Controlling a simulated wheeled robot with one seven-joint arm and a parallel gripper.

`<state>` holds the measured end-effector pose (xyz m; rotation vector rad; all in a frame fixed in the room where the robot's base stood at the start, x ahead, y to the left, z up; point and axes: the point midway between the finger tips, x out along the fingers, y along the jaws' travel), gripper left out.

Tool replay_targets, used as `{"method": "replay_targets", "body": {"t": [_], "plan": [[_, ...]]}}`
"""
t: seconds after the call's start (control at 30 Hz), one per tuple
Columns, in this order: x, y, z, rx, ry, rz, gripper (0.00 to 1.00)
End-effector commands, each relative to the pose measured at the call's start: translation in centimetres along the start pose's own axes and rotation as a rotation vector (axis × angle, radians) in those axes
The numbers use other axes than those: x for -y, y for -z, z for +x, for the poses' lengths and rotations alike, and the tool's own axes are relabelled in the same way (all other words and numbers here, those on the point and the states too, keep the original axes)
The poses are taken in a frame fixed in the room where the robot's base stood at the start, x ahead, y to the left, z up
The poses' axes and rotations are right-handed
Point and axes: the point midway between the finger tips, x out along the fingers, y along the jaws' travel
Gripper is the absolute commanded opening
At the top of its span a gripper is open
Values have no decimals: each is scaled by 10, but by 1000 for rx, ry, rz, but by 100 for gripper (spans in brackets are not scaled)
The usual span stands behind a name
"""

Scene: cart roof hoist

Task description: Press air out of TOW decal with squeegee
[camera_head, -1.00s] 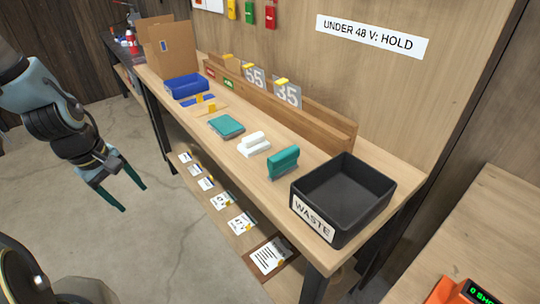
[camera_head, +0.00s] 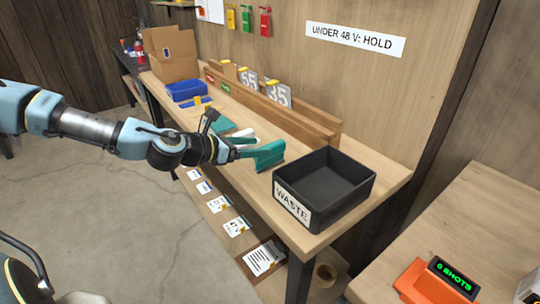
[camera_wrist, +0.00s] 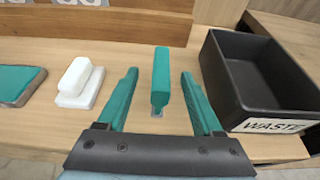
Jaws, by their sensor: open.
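In the wrist view the squeegee (camera_wrist: 161,76) shows ahead, between the lines of my two fingers. My gripper (camera_head: 246,147) is open and empty at the squeegee's left side in the head view. In the wrist view my gripper (camera_wrist: 158,88) has a finger on each side of the squeegee, with gaps; I cannot tell how far the tips reach along it. I cannot make out a TOW decal in either view.
A black waste bin (camera_wrist: 228,92) stands close right of the squeegee. A white block (camera_wrist: 80,82) and a teal pad (camera_wrist: 18,84) lie to its left. A wooden rail (camera_head: 300,125) with number plates runs behind. A lower shelf holds several cards (camera_head: 237,226).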

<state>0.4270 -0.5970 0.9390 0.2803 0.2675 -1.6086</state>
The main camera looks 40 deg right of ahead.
Motion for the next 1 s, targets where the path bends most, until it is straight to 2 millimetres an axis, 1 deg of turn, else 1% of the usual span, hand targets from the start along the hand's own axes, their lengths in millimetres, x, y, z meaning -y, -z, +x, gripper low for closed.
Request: {"method": "replay_targets", "body": {"t": [0.03,0.1,0.2,0.37,0.53,0.7,0.8,1.0], "plan": [[2,-1,8,-2,4,1,68],[1,-2,18,-2,2,0,68],[1,0,27,-3,1,1,68],[2,-1,36,-3,3,3,68],[4,-5,57,-4,4,2,68],[4,-3,78,-4,3,1,68],[4,-2,83,-4,2,2,68],[3,-1,84,-4,1,2,68]]}}
